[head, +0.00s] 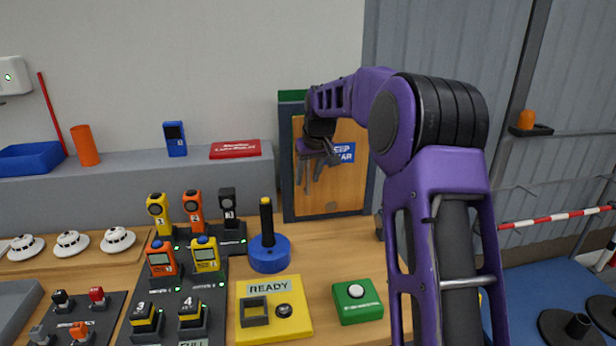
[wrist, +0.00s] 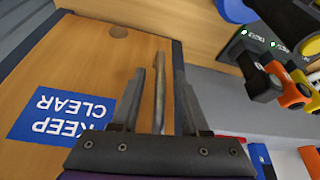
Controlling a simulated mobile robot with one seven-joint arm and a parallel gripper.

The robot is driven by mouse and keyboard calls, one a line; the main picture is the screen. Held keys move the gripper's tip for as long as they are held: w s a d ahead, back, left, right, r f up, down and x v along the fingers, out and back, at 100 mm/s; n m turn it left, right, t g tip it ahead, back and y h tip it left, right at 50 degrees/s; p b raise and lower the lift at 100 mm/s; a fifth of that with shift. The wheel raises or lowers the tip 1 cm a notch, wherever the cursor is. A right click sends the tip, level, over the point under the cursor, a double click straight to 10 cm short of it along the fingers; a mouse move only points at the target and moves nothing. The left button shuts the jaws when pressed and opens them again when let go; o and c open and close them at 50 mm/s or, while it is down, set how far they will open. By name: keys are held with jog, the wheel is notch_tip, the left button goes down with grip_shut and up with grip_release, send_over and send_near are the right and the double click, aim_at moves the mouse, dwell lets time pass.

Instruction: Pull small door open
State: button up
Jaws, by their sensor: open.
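The small door (head: 347,190) is a light wooden panel in a dark frame, standing at the back of the bench. It looks shut. A blue KEEP CLEAR label (head: 342,153) is on it, and the label appears upside down in the wrist view (wrist: 62,115). My gripper (head: 313,178) is open in front of the door's left side. In the wrist view, a slim upright bar handle (wrist: 160,85) shows between the two open fingers (wrist: 160,95), with gaps on both sides. Whether the fingers reach fully around it, I cannot tell. In the head view my gripper hides the handle.
A blue base with a black post (head: 269,252) stands in front of the door to the left. A yellow READY box (head: 290,325) and a green button box (head: 357,301) are nearer. Several handheld detectors (head: 160,214) stand at left. Bare bench lies before the door.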

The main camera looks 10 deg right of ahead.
grip_shut()
dwell(1.5)
